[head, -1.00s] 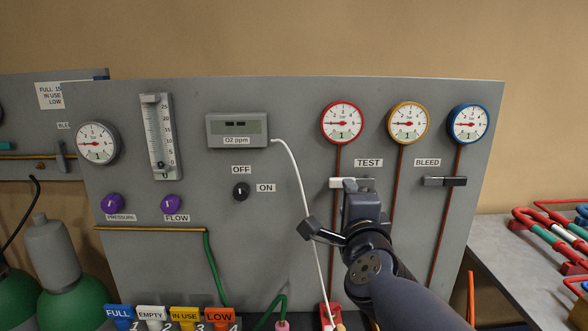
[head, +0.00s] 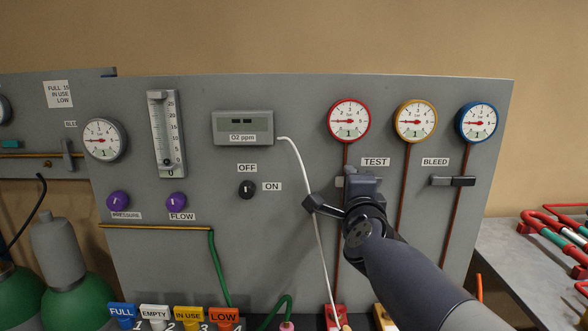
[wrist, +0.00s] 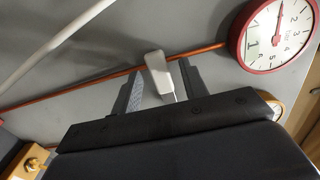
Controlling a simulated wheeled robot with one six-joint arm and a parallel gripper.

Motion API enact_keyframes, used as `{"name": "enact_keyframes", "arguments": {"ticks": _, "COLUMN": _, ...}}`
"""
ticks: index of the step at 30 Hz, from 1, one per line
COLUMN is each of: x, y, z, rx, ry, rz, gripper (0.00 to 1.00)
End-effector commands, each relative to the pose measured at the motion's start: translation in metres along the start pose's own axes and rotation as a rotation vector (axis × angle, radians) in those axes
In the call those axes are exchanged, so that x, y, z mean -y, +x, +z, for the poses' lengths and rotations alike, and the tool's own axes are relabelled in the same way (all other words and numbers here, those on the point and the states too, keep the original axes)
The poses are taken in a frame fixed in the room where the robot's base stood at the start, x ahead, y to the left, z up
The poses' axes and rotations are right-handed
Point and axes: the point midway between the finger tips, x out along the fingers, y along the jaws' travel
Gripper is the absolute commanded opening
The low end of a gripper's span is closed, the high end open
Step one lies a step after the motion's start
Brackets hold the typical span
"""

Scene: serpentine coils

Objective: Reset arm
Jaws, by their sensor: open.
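My gripper (wrist: 160,90) is open in the wrist view, with its two dark fingers on either side of a white lever handle (wrist: 158,72). I cannot tell whether the fingers touch it. In the head view my gripper (head: 358,180) is in front of the panel below the red-rimmed gauge (head: 349,120), beside the TEST label (head: 375,162). It hides most of the white lever there. My arm reaches in from the lower right.
The grey panel (head: 290,205) stands upright close in front of my gripper. A white tube (head: 313,215) hangs just left of it. A BLEED lever (head: 452,181) is to the right. A table with coloured coils (head: 560,235) is at far right. Green cylinders (head: 75,305) stand at lower left.

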Motion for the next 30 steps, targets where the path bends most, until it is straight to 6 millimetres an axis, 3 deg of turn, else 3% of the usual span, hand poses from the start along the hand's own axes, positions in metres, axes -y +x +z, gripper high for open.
{"name": "enact_keyframes", "arguments": {"ticks": 5, "x": 0.002, "y": -0.013, "z": 0.001, "rx": 0.001, "ry": 0.004, "rz": -0.002, "gripper": 0.42}}
{"name": "enact_keyframes", "arguments": {"ticks": 24, "x": 0.004, "y": -0.108, "z": 0.0, "rx": 0.002, "ry": 0.005, "rz": -0.002, "gripper": 0.42}}
{"name": "enact_keyframes", "arguments": {"ticks": 30, "x": -0.004, "y": -0.077, "z": 0.0, "rx": -0.002, "ry": 0.002, "rz": 0.002, "gripper": 0.42}}
